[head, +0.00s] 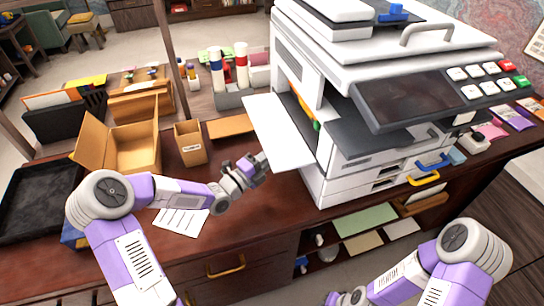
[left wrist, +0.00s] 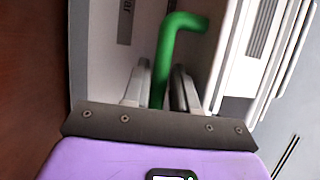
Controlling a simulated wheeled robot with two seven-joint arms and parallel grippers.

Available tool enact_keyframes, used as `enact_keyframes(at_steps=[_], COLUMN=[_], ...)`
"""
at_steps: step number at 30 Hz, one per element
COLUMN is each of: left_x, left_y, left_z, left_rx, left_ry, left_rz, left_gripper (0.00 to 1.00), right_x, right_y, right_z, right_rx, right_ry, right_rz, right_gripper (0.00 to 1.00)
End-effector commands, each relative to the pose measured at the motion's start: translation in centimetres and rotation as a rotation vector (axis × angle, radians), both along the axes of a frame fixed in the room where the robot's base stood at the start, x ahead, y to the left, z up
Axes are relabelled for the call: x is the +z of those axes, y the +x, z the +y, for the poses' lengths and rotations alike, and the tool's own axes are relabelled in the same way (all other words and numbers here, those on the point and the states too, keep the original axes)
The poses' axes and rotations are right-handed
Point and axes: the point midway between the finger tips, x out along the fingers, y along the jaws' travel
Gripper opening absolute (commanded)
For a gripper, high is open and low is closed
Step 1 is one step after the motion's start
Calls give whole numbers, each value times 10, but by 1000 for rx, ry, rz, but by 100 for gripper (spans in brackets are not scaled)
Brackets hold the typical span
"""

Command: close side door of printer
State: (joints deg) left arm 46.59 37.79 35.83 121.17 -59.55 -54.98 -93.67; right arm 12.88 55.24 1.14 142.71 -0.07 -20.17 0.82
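The printer (head: 345,150) stands on the desk, and its white side door (head: 278,128) hangs open on its left side. Green and yellow parts show in the opening behind the door. My left gripper (head: 256,166) is at the door's lower left edge; whether it touches the door is unclear. In the left wrist view, the fingers (left wrist: 160,88) are apart, with a bent green handle (left wrist: 184,22) showing between them. I cannot tell how far beyond the fingers the handle is. My right gripper (head: 345,298) is at the bottom edge, partly cut off, away from the printer.
A small cardboard box (head: 190,146), an open carton (head: 135,150) and a black tray (head: 35,200) are left of the printer. A paper sheet (head: 182,220) lies under my left arm. A holder with rolled tubes (head: 240,95) stands behind.

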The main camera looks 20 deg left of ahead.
Motion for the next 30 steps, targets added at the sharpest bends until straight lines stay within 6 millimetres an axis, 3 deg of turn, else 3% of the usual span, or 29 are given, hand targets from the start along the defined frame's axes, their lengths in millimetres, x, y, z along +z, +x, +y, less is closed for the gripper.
enact_keyframes(at_steps=[8, 13, 14, 30], left_x=[0, 0, 0, 8], left_y=[2, 1, 1, 3], left_z=[-1, -1, -1, -6], left_rx=[0, 1, 1, -11], left_ry=[-1, 0, 0, 48], left_rz=[1, 1, 1, 29], left_gripper=[27, 1, 0, 0], right_x=[0, 0, 0, 5], right_y=[0, 0, 0, 0], right_z=[0, 0, 0, 0], right_rx=[0, 0, 0, 0], right_ry=[0, 0, 0, 0], right_rz=[0, 0, 0, 0], right_gripper=[27, 27, 27, 27])
